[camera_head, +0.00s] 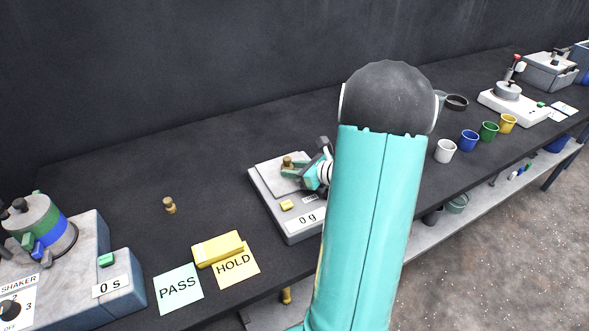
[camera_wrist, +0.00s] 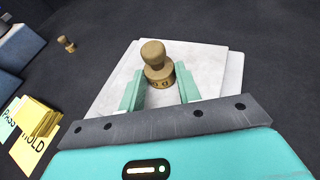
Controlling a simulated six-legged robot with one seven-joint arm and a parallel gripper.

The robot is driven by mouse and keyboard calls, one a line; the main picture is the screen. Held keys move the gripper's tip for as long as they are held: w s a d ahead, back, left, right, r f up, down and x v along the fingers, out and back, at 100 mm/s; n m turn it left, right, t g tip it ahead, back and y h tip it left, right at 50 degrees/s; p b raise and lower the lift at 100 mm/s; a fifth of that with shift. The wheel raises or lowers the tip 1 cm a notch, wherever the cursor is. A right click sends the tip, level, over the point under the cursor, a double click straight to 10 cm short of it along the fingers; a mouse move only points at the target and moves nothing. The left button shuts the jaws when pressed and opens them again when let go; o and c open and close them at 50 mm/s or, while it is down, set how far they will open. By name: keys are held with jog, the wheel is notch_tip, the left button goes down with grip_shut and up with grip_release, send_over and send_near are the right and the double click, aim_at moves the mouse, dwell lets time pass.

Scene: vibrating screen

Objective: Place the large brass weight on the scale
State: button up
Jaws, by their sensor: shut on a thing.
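The large brass weight (camera_head: 288,161) is upright between the two fingers of my gripper (camera_head: 293,170), over the pale plate of the scale (camera_head: 283,227). In the wrist view the weight (camera_wrist: 156,62) has a round knob on top and dark markings on its body, and my gripper (camera_wrist: 160,92) is shut on it. The scale plate (camera_wrist: 215,65) lies behind and around it. The scale display reads 0 g. I cannot tell whether the weight's bottom touches the plate.
A smaller brass weight (camera_head: 170,205) stands on the dark bench left of the scale. A yellow block (camera_head: 217,248) lies by the PASS card (camera_head: 178,289) and HOLD card (camera_head: 236,266). A shaker (camera_head: 72,262) is at far left; several cups (camera_head: 445,151) stand at right.

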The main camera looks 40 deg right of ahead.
jog(key=shift+f, duration=0.15)
jog(key=o, duration=1.1)
